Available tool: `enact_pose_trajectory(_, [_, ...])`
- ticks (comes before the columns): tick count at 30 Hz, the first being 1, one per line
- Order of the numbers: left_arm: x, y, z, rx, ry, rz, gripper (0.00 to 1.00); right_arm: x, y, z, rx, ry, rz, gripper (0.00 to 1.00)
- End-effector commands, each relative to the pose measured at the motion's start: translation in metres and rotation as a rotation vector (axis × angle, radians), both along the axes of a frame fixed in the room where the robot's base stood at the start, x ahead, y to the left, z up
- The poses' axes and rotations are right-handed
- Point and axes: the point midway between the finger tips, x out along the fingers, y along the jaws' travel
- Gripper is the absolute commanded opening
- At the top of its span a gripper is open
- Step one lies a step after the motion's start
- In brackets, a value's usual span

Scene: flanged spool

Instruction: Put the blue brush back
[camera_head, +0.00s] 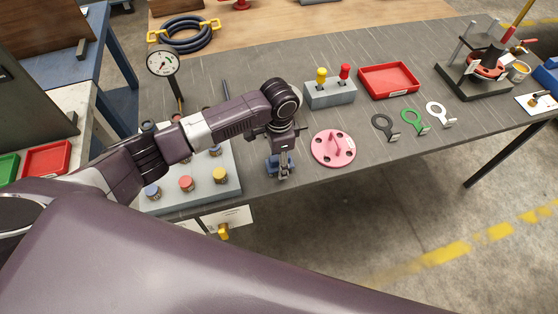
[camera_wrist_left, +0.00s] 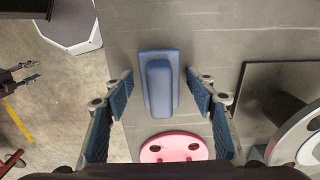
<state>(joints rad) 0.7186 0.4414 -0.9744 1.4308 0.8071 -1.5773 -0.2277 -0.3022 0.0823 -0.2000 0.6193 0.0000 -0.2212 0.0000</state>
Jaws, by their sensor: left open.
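The blue brush (camera_wrist_left: 159,82), a flat blue block with a raised ridge, lies on the grey table in the left wrist view. My left gripper (camera_wrist_left: 161,88) is open, with a finger on each side of the brush and a gap to each. In the head view my left gripper (camera_head: 281,165) points down over the table near its front edge, left of the pink disc (camera_head: 334,148). Blue shows at its tips there, but I cannot tell brush from finger pads. A dark two-pronged shape at the left edge of the wrist view may be my right gripper (camera_wrist_left: 29,73).
A grey box with several knobs (camera_head: 186,184) stands left of the gripper. A grey block with yellow and red levers (camera_head: 330,94), a red tray (camera_head: 388,80) and three ring-shaped tags (camera_head: 412,121) lie to the right. A dial gauge (camera_head: 163,64) stands behind.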

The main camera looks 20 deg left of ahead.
Motion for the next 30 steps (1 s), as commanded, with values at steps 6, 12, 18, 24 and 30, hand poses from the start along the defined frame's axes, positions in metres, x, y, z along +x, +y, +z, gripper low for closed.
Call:
enact_pose_trajectory(6, [0.002,-0.001,0.038,-0.003,-0.007,-0.001,0.52,0.001,0.0,-0.008,0.0,-0.001,-0.001,0.4])
enact_pose_trajectory(12, [0.001,-0.001,0.081,-0.002,-0.006,-0.001,0.52,0.002,0.0,-0.016,0.001,-0.003,-0.001,0.4])
enact_pose_trajectory(18, [0.001,-0.001,0.109,-0.002,-0.003,0.0,0.52,0.002,0.001,-0.02,0.001,-0.004,-0.001,0.4])
enact_pose_trajectory(24, [0.0,-0.001,0.118,-0.001,-0.002,0.0,0.52,0.003,0.002,-0.02,0.003,-0.004,-0.002,0.4])
enact_pose_trajectory(30, [0.0,-0.001,0.118,-0.002,-0.001,0.0,0.52,0.003,0.004,-0.02,0.005,-0.005,-0.002,0.4])
